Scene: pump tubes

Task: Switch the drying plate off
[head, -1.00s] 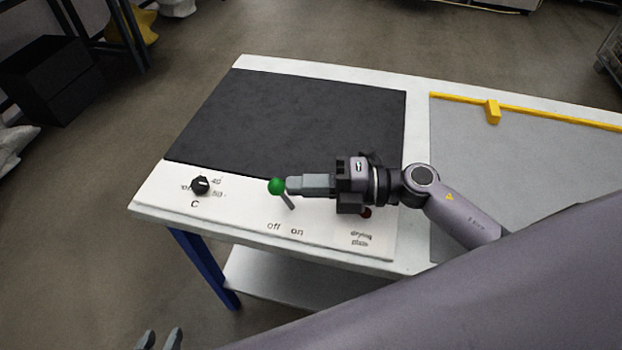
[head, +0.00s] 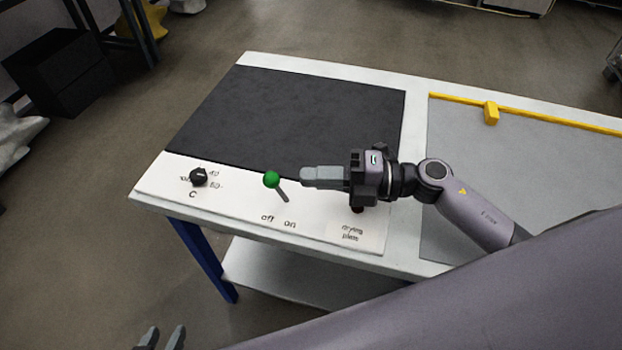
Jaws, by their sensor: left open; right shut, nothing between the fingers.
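The drying plate (head: 290,115) is a dark flat slab on the white table. Its switch is a lever with a green ball (head: 271,180) on a grey shaft, on the white front panel (head: 230,205). The lever leans left, to the side of the "off" label. My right gripper (head: 305,174) is shut and empty, pointing left, with a gap between its fingertips and the ball. A dark red lamp (head: 357,210) below this gripper is partly hidden and looks unlit. My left gripper (head: 162,338) is open and empty at the bottom edge, away from the table.
A black temperature knob (head: 198,177) sits at the panel's left. A grey area (head: 500,150) with a yellow rail (head: 540,115) and yellow block (head: 491,112) lies to the right. A black box (head: 58,75) stands on the floor at the far left.

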